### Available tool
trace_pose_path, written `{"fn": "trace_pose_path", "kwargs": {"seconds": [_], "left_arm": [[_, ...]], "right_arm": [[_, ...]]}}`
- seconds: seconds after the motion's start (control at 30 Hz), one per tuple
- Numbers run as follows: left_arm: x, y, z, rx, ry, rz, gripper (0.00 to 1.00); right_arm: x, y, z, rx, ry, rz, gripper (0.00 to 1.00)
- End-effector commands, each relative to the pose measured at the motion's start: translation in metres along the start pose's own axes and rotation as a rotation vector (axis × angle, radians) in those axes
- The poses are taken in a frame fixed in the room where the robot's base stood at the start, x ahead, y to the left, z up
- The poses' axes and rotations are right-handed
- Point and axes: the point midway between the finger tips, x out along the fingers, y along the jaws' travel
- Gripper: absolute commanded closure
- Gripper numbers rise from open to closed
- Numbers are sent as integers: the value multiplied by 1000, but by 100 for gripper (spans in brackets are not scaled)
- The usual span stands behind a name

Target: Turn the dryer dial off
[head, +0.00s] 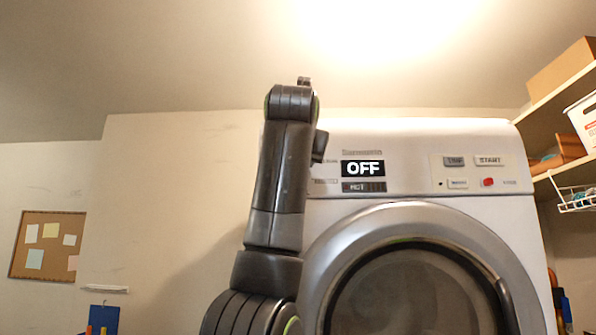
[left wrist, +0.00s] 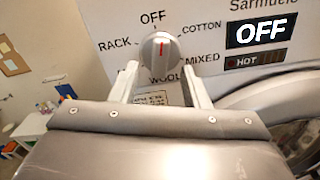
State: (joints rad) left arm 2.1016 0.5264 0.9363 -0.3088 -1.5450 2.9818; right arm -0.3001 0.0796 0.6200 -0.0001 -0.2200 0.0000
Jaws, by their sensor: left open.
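The white dryer (head: 325,232) stands at centre right in the head view. Its display reads OFF in the head view (head: 363,169) and in the left wrist view (left wrist: 262,32). The round grey dial (left wrist: 160,49) shows in the left wrist view, its red mark pointing up, close to the OFF label (left wrist: 153,18). RACK, COTTON, MIXED and WOOL labels surround it. My left gripper (left wrist: 160,72) is open, its fingers at the dial's lower left and lower right; I cannot tell whether they touch it. My left arm hides the dial in the head view. My right gripper is not in view.
The round dryer door (head: 415,285) is below the panel. START (head: 489,161) and a red button (head: 488,182) are at the panel's right. A corkboard (head: 48,245) hangs at the left.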

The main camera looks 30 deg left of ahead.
Motion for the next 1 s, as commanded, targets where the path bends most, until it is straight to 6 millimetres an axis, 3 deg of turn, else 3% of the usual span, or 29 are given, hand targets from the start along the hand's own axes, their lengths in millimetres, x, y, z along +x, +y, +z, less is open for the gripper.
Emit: {"fn": "trace_pose_path", "kwargs": {"seconds": [0.03, 0.2, 0.5, 0.7, 0.97, 1.0], "left_arm": [[-16, -2, -5, -1, -7, -2, 58], [-58, -2, -4, -1, -6, -2, 58], [-115, -1, -2, 0, 0, -1, 58], [-128, -1, -1, 1, 1, -2, 58], [-129, -1, -1, 1, 2, -1, 58], [-129, -1, -1, 1, 2, -1, 54]], "right_arm": [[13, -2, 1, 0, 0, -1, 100], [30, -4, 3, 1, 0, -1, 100], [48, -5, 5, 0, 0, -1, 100], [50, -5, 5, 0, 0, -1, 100], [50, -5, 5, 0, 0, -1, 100], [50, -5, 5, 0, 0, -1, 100]]}}
